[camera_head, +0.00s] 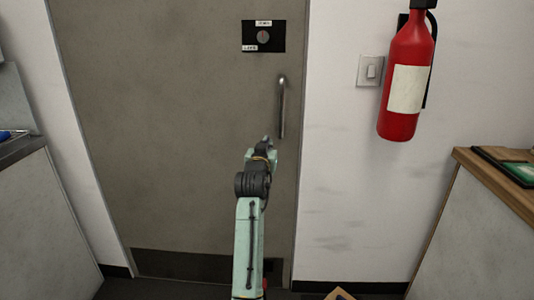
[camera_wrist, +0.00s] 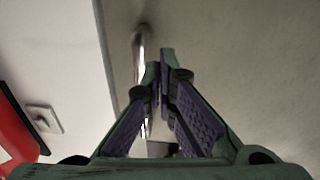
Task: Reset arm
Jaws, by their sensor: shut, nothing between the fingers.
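My arm stretches up the middle of the head view toward a grey door (camera_head: 180,150). My gripper (camera_head: 268,142) is at its far end, just below and left of the door's upright metal handle (camera_head: 282,106). In the wrist view my gripper (camera_wrist: 163,75) is shut, its fingertips together with nothing held between them. The handle (camera_wrist: 142,45) shows there behind and left of the fingertips. I cannot tell whether the fingers touch the handle or the door. The door looks closed in its frame.
A red fire extinguisher (camera_head: 407,85) hangs on the white wall right of the door, beside a light switch (camera_head: 370,71). A black plate (camera_head: 263,36) is on the door above the handle. A wood-topped counter (camera_head: 500,180) stands at the right, and another counter (camera_head: 22,148) at the left.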

